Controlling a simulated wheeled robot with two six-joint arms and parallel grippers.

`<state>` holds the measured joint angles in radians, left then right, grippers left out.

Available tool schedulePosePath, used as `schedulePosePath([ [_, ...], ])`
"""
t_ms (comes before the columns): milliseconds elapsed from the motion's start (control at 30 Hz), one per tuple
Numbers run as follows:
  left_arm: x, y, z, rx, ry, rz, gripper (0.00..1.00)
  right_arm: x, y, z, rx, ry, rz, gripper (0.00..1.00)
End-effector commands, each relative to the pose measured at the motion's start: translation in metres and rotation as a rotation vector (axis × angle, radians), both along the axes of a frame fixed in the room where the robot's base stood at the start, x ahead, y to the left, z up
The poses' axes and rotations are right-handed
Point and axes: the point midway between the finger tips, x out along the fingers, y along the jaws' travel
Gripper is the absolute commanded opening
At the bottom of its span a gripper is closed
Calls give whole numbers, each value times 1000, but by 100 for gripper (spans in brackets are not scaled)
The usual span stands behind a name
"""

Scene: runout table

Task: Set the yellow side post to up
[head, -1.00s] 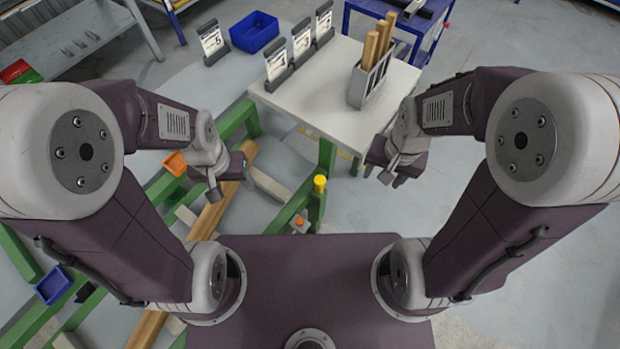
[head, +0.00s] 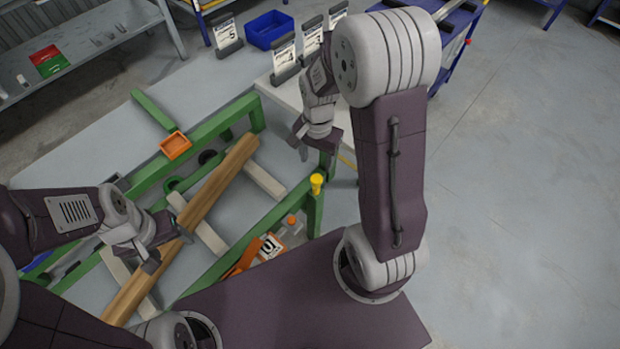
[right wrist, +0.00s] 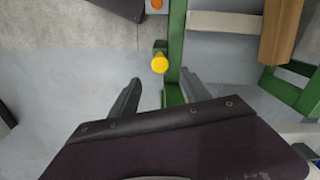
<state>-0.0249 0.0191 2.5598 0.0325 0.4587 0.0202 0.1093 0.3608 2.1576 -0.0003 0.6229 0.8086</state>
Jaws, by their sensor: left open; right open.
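The yellow side post (head: 317,184) is a short yellow cap on the green frame's near right corner in the head view. In the right wrist view the yellow post (right wrist: 160,64) sits ahead of the fingers, beside a green beam. My right gripper (head: 318,150) hangs behind the post in the head view, apart from it. Its fingers (right wrist: 158,88) are spread with nothing between them. My left gripper (head: 167,245) is open and empty over the left part of the frame, close to the wooden beam. Whether the post stands raised or lowered is hard to tell.
The green frame (head: 218,126) carries a long wooden beam (head: 215,185) on pale crossbars. An orange tray (head: 175,146) sits on its far side. An orange knob (head: 291,220) is near the post. A blue bin (head: 269,29) and number cards stand behind. Floor at right is clear.

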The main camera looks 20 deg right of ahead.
Motion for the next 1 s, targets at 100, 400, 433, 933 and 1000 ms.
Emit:
schedulePosePath([
  [100, 0, 0, -4, 0, 0, 0, 63, -1, 0, -13, 1, 4, 1, 55],
  [400, 0, 0, -19, 0, 0, 0, 63, -1, 1, -74, 1, 4, 2, 55],
  [433, 0, 0, -20, 0, 0, 0, 63, -1, 0, -78, 1, 4, 2, 55],
  [933, 0, 0, -21, 0, 0, 0, 63, -1, 0, -89, 0, 0, 2, 27],
  [1000, 0, 0, -21, 0, 0, 0, 63, -1, 0, -89, 0, 0, 2, 8],
])
